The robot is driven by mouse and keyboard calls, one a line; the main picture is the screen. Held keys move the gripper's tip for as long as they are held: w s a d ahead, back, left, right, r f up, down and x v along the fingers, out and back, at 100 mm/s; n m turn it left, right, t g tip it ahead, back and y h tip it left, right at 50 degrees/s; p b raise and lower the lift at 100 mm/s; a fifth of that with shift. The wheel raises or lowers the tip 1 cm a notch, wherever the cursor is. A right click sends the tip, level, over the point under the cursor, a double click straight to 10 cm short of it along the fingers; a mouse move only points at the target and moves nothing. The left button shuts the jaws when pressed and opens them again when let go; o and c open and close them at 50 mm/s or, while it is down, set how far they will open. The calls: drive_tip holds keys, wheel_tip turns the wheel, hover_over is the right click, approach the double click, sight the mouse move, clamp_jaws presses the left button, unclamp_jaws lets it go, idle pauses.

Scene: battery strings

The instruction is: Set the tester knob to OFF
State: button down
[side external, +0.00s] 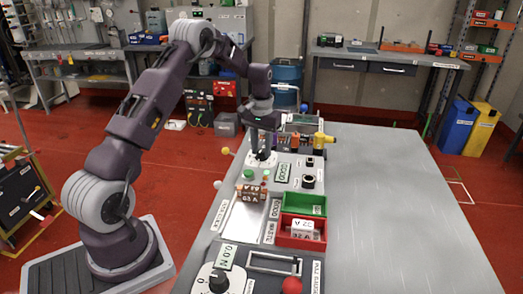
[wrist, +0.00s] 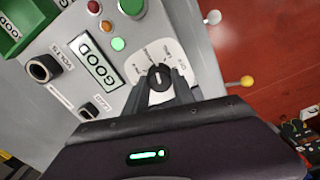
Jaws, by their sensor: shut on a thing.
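The tester knob (wrist: 160,76) is a round black dial on a white labelled plate (wrist: 182,68) in the wrist view. A pale pointer mark shows on top of it; the labels around it are too small to read surely. My gripper (wrist: 163,88) is shut on the knob, with a dark finger at either side of it. In the side external view my gripper (side external: 263,151) points down at the white knob plate (side external: 262,160), and the knob is hidden there. The tester display (wrist: 98,60) beside the knob reads GOOD. A green lamp (wrist: 118,44) next to it is bright.
A brown battery block (side external: 251,193) stands in front of the tester. Green (side external: 305,204) and red (side external: 302,232) bins sit to its right. A yellow-tipped lever (wrist: 246,81) sticks out near the knob plate. Another black dial (side external: 218,280) is at the front. The right of the grey table (side external: 400,210) is clear.

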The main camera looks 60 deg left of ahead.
sight(262, 150)
drive_tip(key=m, duration=0.3)
drive_tip(key=shift+m, duration=0.3)
drive_tip(key=m, duration=1.1)
drive_tip(key=c, duration=1.1)
unclamp_jaws()
drive_tip(key=shift+r, duration=0.1)
drive_tip(key=shift+r, duration=1.65)
drive_tip(key=shift+d+r, duration=0.1)
